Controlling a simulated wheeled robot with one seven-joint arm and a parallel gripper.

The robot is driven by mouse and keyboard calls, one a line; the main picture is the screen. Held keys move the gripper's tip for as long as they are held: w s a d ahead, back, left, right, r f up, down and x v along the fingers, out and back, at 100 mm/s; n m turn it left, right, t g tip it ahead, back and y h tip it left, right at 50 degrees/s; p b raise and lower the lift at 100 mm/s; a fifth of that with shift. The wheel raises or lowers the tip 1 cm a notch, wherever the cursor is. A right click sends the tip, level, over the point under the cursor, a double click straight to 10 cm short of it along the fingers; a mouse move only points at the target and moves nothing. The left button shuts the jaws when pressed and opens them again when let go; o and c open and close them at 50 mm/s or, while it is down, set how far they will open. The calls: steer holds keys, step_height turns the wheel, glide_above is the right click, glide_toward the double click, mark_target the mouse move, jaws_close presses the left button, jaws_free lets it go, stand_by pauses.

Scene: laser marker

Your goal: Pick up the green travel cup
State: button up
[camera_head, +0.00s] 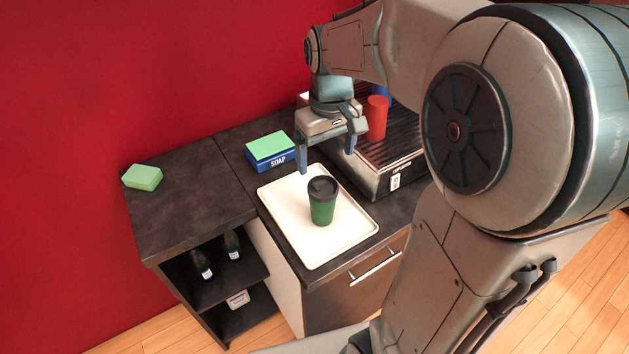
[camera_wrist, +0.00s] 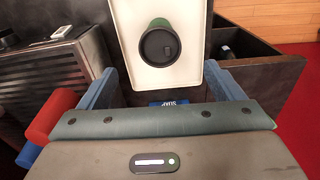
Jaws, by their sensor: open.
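The green travel cup (camera_head: 322,205) with a black lid stands upright on a white tray (camera_head: 286,226) on the dark counter. In the wrist view the cup (camera_wrist: 160,46) is seen from above, its lid toward the camera, on the white tray (camera_wrist: 123,62). My gripper (camera_head: 328,158) is open and empty, above and behind the cup in the head view, apart from it. In the wrist view the blue fingers (camera_wrist: 165,88) are spread wide, with the cup beyond their tips.
A blue soap box (camera_head: 272,158) with a green sponge on top lies left of the tray. A machine with a ribbed top (camera_head: 385,160) stands right, carrying a red cup (camera_head: 376,118) and a blue cup (camera_head: 381,92). Another green sponge (camera_head: 142,177) lies far left; the left counter is mostly clear.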

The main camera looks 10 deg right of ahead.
mark_target(323, 185)
steer(key=f, duration=0.5)
steer(key=w+f, duration=0.1)
steer(key=f, duration=0.2)
steer(key=shift+w+f+p, duration=0.1)
steer(key=shift+f+p, duration=0.15)
steer(key=shift+p, duration=0.1)
steer(key=shift+a+f+p, duration=0.1)
steer(key=shift+f+p, duration=0.6)
steer(key=shift+f, duration=2.1)
steer(key=c, duration=0.8)
